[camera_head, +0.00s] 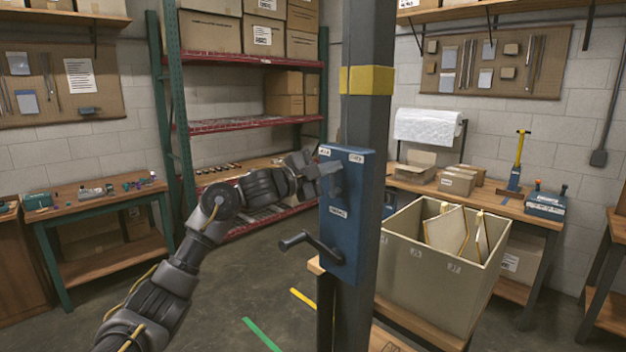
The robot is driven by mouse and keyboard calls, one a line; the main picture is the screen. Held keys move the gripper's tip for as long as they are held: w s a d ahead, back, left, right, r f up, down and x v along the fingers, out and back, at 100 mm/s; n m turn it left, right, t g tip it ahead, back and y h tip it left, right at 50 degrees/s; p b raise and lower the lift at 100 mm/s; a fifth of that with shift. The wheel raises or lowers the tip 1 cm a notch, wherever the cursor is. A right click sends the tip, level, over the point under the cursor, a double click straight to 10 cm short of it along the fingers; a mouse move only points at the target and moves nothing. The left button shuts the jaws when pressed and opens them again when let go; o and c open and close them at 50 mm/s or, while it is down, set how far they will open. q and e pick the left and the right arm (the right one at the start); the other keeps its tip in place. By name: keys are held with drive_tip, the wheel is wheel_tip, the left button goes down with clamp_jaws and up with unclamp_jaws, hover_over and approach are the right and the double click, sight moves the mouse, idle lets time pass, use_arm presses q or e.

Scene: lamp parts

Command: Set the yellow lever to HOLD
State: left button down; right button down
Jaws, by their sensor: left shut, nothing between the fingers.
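A blue control box (353,245) is fixed to a dark grey post. It has small white labels at its top and one mid-face, too small to read surely. A dark crank-like handle (312,245) sticks out to the left from its lower part. My left gripper (327,174) is shut and empty at the box's upper left face; whether it touches is unclear. It hides part of that face, and no yellow lever shows on the box. A yellow upright handle (519,150) stands on a blue base on the back right bench. My right gripper is out of view.
The post (365,115) bears a yellow band. A large beige bin (440,285) with upright panels stands close right of it. A red and green shelf rack (245,125) with cartons is behind, and a workbench (95,195) is at left. Floor is open at front left.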

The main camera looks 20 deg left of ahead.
use_arm(q)
drive_tip(key=a+n, duration=0.1)
drive_tip(key=n, duration=0.1)
drive_tip(key=w+a+n+t+p, duration=0.1)
drive_tip(key=n, duration=0.1)
drive_tip(key=w+a+n, duration=0.1)
drive_tip(key=n, duration=0.2)
drive_tip(key=shift+a+f+t+y, duration=0.35)
drive_tip(key=shift+t+y, duration=0.05)
idle(0.3)
